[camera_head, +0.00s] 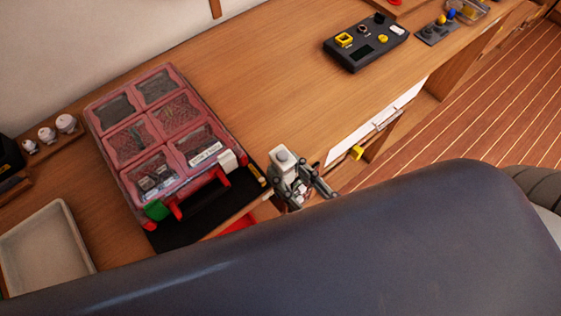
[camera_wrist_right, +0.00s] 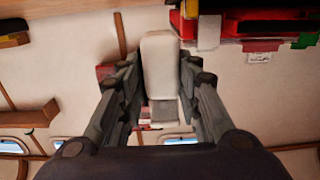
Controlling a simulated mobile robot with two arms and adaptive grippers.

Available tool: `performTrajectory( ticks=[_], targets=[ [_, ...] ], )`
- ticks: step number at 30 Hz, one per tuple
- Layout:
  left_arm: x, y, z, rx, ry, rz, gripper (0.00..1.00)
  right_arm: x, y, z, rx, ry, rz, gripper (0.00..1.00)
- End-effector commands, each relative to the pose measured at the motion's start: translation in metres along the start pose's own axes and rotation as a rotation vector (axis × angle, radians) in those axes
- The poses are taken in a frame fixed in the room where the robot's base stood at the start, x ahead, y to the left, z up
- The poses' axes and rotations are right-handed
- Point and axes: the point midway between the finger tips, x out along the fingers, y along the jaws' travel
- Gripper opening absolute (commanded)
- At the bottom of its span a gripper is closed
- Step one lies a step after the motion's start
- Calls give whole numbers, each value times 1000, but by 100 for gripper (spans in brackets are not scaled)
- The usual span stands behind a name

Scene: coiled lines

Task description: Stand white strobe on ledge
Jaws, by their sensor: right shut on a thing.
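My right gripper (camera_head: 302,190) is shut on a white block-shaped thing with a grey round spot on top, which looks like the white strobe (camera_head: 284,158). It is held upright beside the front edge of the worktop. In the right wrist view the white strobe (camera_wrist_right: 160,70) stands between the two fingers of my right gripper (camera_wrist_right: 160,95). A small wooden ledge (camera_head: 58,143) at the far left carries three small white rounded things (camera_head: 47,134). I cannot tell for sure that this is the task's ledge. My left gripper is not in view.
A red case with clear lids (camera_head: 150,130) lies on the wooden worktop (camera_head: 270,85), left of the gripper. A pale tray (camera_head: 45,250) is at the lower left. A black device (camera_head: 366,43) lies at the back right. The worktop's middle is clear.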

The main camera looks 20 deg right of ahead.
Motion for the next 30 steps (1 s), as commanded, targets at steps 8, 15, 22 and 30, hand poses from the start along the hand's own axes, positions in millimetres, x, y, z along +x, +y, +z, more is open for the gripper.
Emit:
performTrajectory(
  ticks=[8, 15, 22, 30],
  targets=[
    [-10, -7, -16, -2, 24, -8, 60, 34, 11, 1, 0, 0, 0, 5],
    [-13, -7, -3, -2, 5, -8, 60, 45, 14, 15, 0, -5, -2, 5],
    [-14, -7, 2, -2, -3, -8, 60, 46, 14, 37, 0, -2, -1, 5],
    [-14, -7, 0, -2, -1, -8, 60, 45, 14, 38, 0, -1, 0, 5]
  ],
)
